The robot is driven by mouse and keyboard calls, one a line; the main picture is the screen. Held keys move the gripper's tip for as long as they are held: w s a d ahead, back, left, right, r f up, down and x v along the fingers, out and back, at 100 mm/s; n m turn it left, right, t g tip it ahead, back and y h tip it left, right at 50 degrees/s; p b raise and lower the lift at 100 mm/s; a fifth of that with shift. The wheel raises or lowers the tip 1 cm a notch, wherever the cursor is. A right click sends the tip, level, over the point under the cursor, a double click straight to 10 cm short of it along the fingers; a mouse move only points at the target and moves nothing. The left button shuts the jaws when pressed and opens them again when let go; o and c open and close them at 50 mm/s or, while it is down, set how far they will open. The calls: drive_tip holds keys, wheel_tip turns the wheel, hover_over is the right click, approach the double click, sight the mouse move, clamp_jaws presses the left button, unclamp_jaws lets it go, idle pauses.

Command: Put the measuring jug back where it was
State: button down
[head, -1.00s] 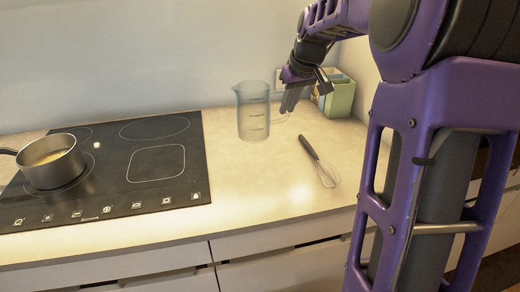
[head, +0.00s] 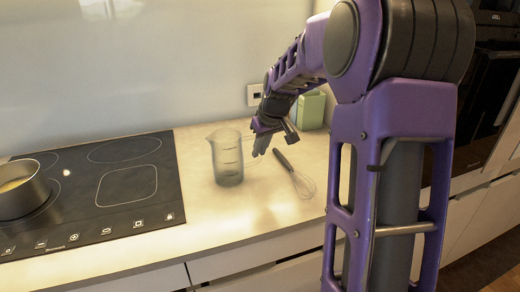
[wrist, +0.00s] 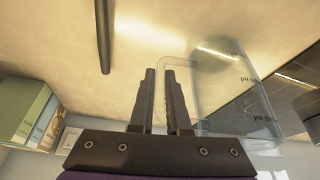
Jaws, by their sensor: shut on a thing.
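The clear measuring jug (head: 227,158) is on or just above the counter, between the hob and the whisk; I cannot tell whether its base touches. It looks roughly upright. My gripper (head: 258,146) is at the right side of the jug, shut on its handle. In the wrist view, the two fingers of my gripper (wrist: 161,72) point at the counter close together, with the loop of the jug's handle around one finger. The jug's clear body (wrist: 235,95) lies right of the fingers there. The exact contact is hard to see through the clear material.
A whisk (head: 295,178) lies on the counter just right of the jug. A black hob (head: 125,185) with a pot (head: 22,190) is left. A green box (head: 311,110) stands behind my gripper by the wall. The counter (head: 250,215) in front of the jug is clear.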

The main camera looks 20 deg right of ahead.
drive_tip(key=c, duration=0.9)
unclamp_jaws()
drive_tip(key=shift+f, duration=0.1)
drive_tip(key=shift+r, duration=0.3)
drive_tip(key=p+v, duration=0.2)
drive_tip(key=v, duration=0.9)
drive_tip(key=shift+s+r, duration=0.2)
drive_tip(key=shift+r, duration=0.1)
